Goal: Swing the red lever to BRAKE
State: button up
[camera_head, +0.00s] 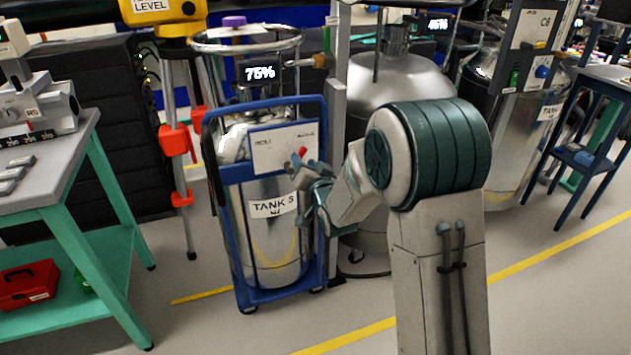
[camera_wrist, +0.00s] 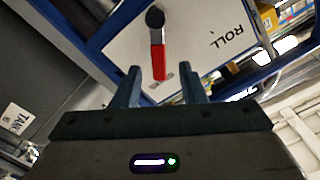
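The red lever (camera_wrist: 158,62) hangs from a dark round pivot on a white plate (camera_wrist: 120,45) in the wrist view. The word ROLL is on the plate to the right of the lever; small lettering near the lever's tip is too unclear to read. In the head view a bit of the lever's red (camera_head: 302,152) shows at the right part of the plate (camera_head: 275,148), on a blue cart (camera_head: 212,200) holding TANK 5. My gripper (camera_wrist: 162,88) is open, its two fingers on either side of the lever's tip, with no clear contact. It partly hides the plate's lower right in the head view (camera_head: 308,172).
A large steel tank (camera_head: 390,75) stands behind my arm. A yellow tripod instrument (camera_head: 165,20) is behind the cart's left side. A green-legged bench (camera_head: 100,190) with a red toolbox (camera_head: 28,285) is at left. The floor in front of the cart is clear.

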jog(key=v, duration=1.1)
jog(key=shift+s, duration=0.35)
jog(key=shift+d, duration=0.1)
jog(key=s+d+r+n+g+h+p, duration=0.1)
jog(key=s+d+r+g+h+p, duration=0.1)
jog(key=s+d+r+g+p, duration=0.25)
jog(key=s+d+r+g+h+p, duration=0.1)
jog(key=d+r+g+h+p, duration=0.15)
jog(key=r+p, duration=0.45)
jog(key=s+d+r+g+p, duration=0.2)
jog(key=s+r+p, duration=0.1)
jog(key=s, duration=0.3)
jog(key=s+d+r+n+g+h+p, duration=0.1)
jog(key=s+r+g+p, duration=0.1)
jog(key=s+r+p, duration=0.2)
jog(key=s+d+r+g+p, duration=0.2)
jog(key=s+r+g+p, duration=0.1)
jog(key=s, duration=0.6)
jog(key=shift+s+d+r+n+p, duration=0.3)
jog(key=shift+s+d+r+p, duration=0.1)
jog(key=shift+p, duration=0.15)
